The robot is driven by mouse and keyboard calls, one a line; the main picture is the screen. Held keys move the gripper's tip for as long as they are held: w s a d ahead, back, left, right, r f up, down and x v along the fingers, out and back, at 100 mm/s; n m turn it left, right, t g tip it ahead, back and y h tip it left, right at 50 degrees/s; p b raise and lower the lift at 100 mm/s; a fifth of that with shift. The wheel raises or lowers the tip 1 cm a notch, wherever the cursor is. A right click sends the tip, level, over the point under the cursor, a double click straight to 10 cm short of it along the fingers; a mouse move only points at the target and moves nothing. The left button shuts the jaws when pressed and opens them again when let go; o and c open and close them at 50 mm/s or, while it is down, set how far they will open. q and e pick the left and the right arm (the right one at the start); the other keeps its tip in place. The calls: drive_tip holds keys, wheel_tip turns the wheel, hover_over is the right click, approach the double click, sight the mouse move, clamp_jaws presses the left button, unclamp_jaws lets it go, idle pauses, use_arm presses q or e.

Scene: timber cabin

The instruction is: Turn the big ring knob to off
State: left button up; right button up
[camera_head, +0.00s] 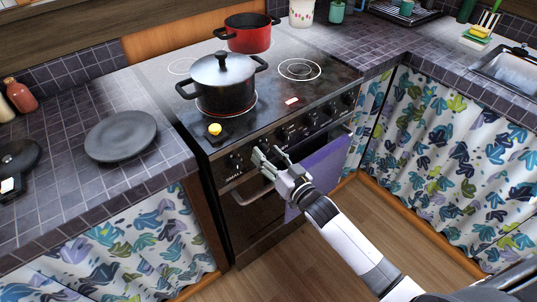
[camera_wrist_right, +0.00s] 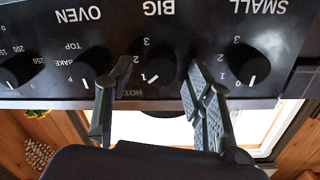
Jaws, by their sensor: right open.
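The big ring knob (camera_wrist_right: 161,63) is black and sits under the upside-down label BIG in the right wrist view. Its white mark points down and slightly left, close to the 1. My right gripper (camera_wrist_right: 160,72) is open, with one finger on each side of this knob. I cannot tell whether either finger touches it. In the head view the right gripper (camera_head: 268,152) is at the stove's front panel, where it partly hides the knobs. My left gripper is not in view.
The SMALL knob (camera_wrist_right: 244,61) and an OVEN knob (camera_wrist_right: 96,64) flank the big one closely. A black lidded pot (camera_head: 224,84) stands on a red-glowing ring, and a red pot (camera_head: 248,37) is behind it. A purple towel (camera_head: 318,170) hangs below the panel.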

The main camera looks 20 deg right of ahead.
drive_tip(key=shift+w, duration=0.1)
drive_tip(key=shift+c, duration=0.3)
drive_tip(key=c, duration=1.1)
